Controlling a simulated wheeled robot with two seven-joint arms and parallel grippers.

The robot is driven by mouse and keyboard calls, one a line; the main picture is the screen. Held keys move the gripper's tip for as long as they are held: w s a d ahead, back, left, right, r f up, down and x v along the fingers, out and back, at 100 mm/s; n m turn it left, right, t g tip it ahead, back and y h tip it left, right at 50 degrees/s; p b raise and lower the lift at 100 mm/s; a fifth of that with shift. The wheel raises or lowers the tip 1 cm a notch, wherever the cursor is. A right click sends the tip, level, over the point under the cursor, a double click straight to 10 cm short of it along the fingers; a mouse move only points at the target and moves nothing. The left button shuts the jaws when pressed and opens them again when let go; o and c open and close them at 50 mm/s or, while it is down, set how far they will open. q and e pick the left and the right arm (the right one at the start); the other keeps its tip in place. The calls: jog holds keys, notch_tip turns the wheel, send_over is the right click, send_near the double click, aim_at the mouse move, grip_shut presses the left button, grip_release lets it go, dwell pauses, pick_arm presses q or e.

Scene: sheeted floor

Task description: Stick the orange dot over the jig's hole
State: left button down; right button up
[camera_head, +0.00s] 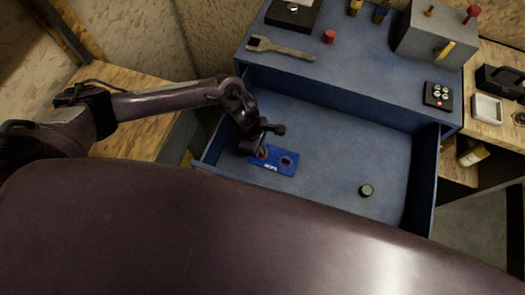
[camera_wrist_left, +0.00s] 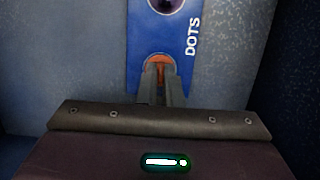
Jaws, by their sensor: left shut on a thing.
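A blue card marked DOTS (camera_head: 284,169) lies flat on the open drawer's floor; it also shows in the left wrist view (camera_wrist_left: 140,40). It carries a dark round spot (camera_head: 287,161) and, at its other end, the orange dot (camera_wrist_left: 158,58). My left gripper (camera_head: 264,153) points down at that end. In the left wrist view its fingers (camera_wrist_left: 160,72) are close together, shut on the orange dot and partly covering it. I cannot tell whether the dot is clear of the card. I cannot make out for sure which object is the jig. My right gripper is not in view.
The blue drawer (camera_head: 330,150) has raised walls around the card. A green round piece (camera_head: 366,190) lies at its right. On the bench top are a wrench (camera_head: 280,48), a red piece (camera_head: 329,36), a grey block with pegs (camera_head: 425,40) and a black button box (camera_head: 438,95).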

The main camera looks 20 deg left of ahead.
pick_arm(q)
jog(key=shift+d+r+p+v, duration=0.1)
jog(key=shift+d+p+v, duration=0.2)
jog(key=shift+p+v, duration=0.7)
jog(key=shift+d+r+p+v, duration=0.1)
jog(key=shift+d+p+v, duration=0.25)
jog(key=shift+v, duration=1.25)
jog(key=shift+d+r+p+v, duration=0.1)
jog(key=shift+d+p+v, duration=0.2)
jog(key=shift+p+v, duration=0.7)
jog(key=shift+a+r+b, duration=0.1)
jog(key=shift+r+b, duration=0.2)
jog(key=shift+r, duration=0.1)
